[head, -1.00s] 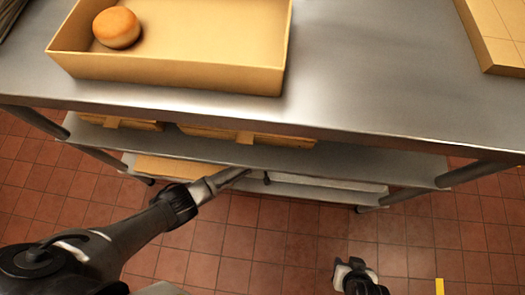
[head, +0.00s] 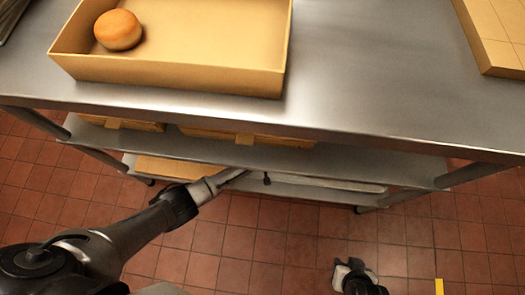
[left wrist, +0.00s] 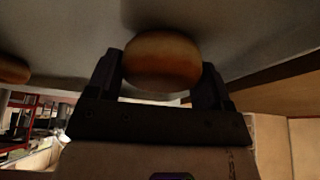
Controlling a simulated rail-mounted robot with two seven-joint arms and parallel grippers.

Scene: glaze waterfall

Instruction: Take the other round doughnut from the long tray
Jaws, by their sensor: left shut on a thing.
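In the left wrist view, my left gripper (left wrist: 161,72) is shut on a round golden-brown doughnut (left wrist: 162,58), one dark finger on each side of it. A second round doughnut (left wrist: 12,70) shows at the left edge of that view, apart from the gripper. A pale grey surface (left wrist: 60,35) lies behind both; I cannot tell whether the held doughnut touches it. In the head view my left arm reaches in below the steel tabletop, and its gripper is hidden there. My right gripper (head: 355,275) is low at the bottom right, its fingers unclear.
A yellow-tan open box (head: 200,70) on the steel table (head: 370,80) holds one round doughnut (head: 118,30) at its left end. Another tan box (head: 500,40) stands at the far right. Lower shelves (head: 350,160) hold more tan boxes (head: 250,137). The tabletop between the boxes is clear.

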